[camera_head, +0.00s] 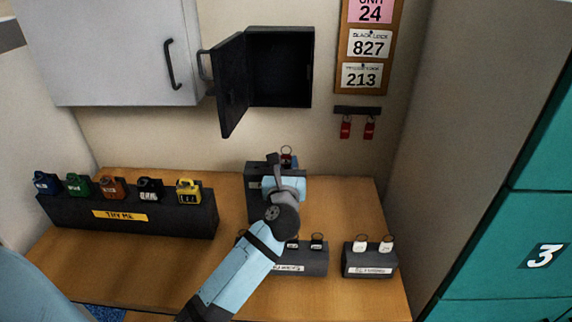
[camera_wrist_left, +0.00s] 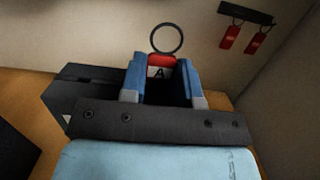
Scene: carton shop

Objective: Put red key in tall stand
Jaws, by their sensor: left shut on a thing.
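The red key (camera_head: 289,162) has a ring on top and shows above my left gripper (camera_head: 286,172) in the head view. In the left wrist view the key (camera_wrist_left: 161,62) is upright, with a white label marked "A", between the blue fingers of my left gripper (camera_wrist_left: 161,85). The gripper is shut on it. The tall stand (camera_head: 254,192), a dark block, is right behind my gripper and partly hidden by it. It also shows in the left wrist view (camera_wrist_left: 75,95). I cannot tell whether the key's lower end is inside the stand. My right gripper is not in view.
A long rack (camera_head: 130,216) with several coloured padlocks stands at left. Two low stands, one at front (camera_head: 303,262) and one at right (camera_head: 370,263), hold tags. An open black box (camera_head: 280,67) and a hook rail with two red tags (camera_head: 358,110) are on the wall.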

